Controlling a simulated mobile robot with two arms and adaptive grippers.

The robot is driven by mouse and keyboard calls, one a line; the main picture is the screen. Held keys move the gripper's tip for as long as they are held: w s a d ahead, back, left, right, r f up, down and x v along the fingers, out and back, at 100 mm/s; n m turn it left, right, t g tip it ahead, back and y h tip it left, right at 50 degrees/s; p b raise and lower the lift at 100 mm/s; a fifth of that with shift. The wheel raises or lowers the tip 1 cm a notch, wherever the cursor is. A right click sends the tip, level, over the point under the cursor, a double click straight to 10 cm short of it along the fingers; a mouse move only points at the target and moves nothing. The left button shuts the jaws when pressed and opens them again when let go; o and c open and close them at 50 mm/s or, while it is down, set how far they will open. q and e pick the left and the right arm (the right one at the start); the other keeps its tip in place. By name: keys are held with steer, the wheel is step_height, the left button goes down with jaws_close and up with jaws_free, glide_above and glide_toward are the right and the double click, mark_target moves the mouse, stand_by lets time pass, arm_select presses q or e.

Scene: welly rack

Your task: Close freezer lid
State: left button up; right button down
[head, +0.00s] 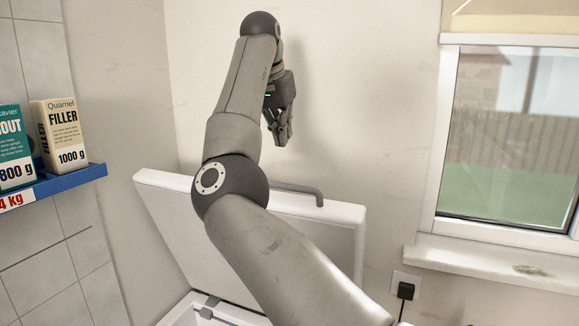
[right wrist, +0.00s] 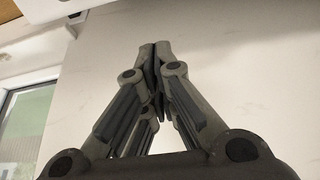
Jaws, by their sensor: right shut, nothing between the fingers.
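The white freezer lid (head: 318,228) stands raised and tilted back near the wall in the head view, with a grey handle (head: 300,190) along its top edge. The white freezer body (head: 205,312) shows only in part at the bottom, with a grey catch on its rim. My right arm crosses in front of the lid and hides part of it. My right gripper (head: 281,138) is above and behind the lid's top edge, close to the wall. In the right wrist view its fingers (right wrist: 155,50) are shut together and empty. My left gripper is out of view.
A blue shelf (head: 60,185) with filler boxes (head: 62,135) is on the left. A window (head: 510,140) with a white sill (head: 490,262) is on the right. A black plug (head: 405,290) sits in a wall socket below the sill. The wall above the lid is bare.

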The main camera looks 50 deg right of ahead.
steer(key=p, duration=0.4)
glide_above(281, 193)
step_height(281, 193, down, 8)
steer(key=shift+f, duration=0.15)
steer(key=shift+s+a, duration=0.1)
steer(key=shift+a, duration=0.05)
steer(key=shift+f, duration=0.1)
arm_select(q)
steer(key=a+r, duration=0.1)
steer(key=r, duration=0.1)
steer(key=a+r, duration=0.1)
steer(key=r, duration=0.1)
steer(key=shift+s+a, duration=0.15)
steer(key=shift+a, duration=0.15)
arm_select(e)
steer(key=shift+d+f, duration=0.15)
steer(key=shift+d, duration=0.1)
